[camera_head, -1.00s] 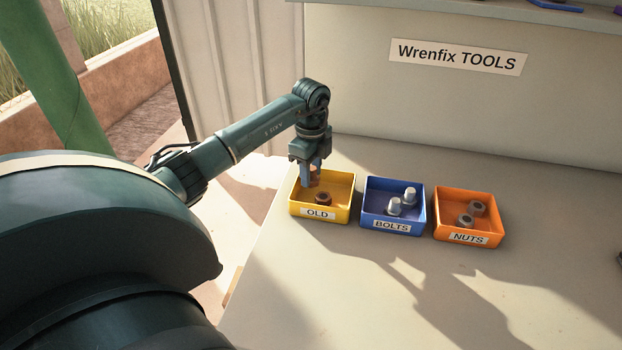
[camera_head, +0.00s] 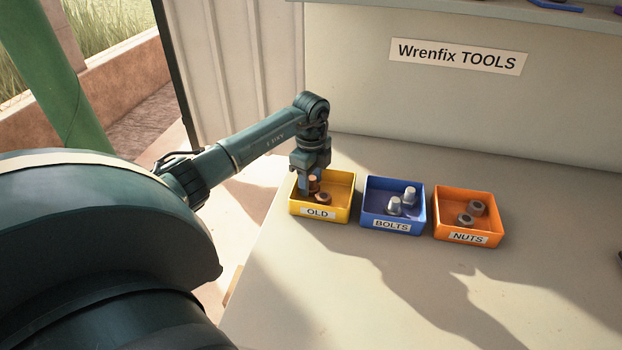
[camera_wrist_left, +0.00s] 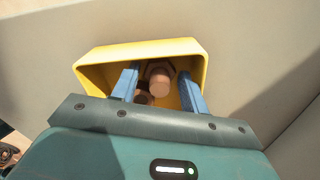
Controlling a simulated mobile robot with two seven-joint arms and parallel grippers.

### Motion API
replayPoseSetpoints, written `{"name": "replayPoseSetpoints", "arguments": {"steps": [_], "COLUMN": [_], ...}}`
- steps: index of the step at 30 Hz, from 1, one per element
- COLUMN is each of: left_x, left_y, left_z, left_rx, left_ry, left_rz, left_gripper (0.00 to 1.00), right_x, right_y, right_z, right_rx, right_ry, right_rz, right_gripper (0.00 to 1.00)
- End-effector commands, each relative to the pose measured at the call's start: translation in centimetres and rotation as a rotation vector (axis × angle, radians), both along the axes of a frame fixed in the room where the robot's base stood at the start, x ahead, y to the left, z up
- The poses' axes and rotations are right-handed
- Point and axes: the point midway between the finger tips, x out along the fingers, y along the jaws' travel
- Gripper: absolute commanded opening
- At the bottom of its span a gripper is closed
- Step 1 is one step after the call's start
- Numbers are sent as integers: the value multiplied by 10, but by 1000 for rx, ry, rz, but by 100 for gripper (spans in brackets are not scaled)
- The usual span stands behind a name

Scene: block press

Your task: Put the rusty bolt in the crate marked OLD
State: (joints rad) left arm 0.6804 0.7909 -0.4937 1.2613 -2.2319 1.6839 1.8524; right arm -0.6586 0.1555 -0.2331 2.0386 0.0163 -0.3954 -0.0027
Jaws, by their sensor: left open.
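The yellow crate marked OLD (camera_head: 346,207) stands on the bench, leftmost of three crates. My left gripper (camera_head: 311,184) reaches down into its left part with the fingers spread open. The rusty bolt (camera_head: 313,185) is inside this crate, between the fingers. In the left wrist view the bolt (camera_wrist_left: 159,80) shows between the two blue fingers, with a gap towards the right finger. A rusty nut (camera_head: 323,198) lies beside it in the crate, and in the wrist view it is partly hidden. My right gripper is out of view.
A blue crate marked BOLTS (camera_head: 416,225) holds pale bolts, and an orange crate marked NUTS (camera_head: 490,235) holds grey nuts. Both stand to the right. The bench (camera_head: 400,300) in front is clear. A back panel with a Wrenfix TOOLS sign (camera_head: 458,57) rises behind.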

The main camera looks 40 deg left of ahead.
Motion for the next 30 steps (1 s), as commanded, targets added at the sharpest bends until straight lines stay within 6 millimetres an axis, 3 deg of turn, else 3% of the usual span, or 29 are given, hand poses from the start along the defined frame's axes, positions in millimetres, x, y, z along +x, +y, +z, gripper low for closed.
{"name": "replayPoseSetpoints", "arguments": {"steps": [18, 30], "left_x": [1, 0], "left_y": [0, 0], "left_z": [110, 121], "left_rx": [0, 0], "left_ry": [-4, -1], "left_rz": [0, 0], "left_gripper": [44, 44], "right_x": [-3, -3], "right_y": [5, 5], "right_z": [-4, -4], "right_rx": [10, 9], "right_ry": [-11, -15], "right_rz": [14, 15], "right_gripper": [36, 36]}}
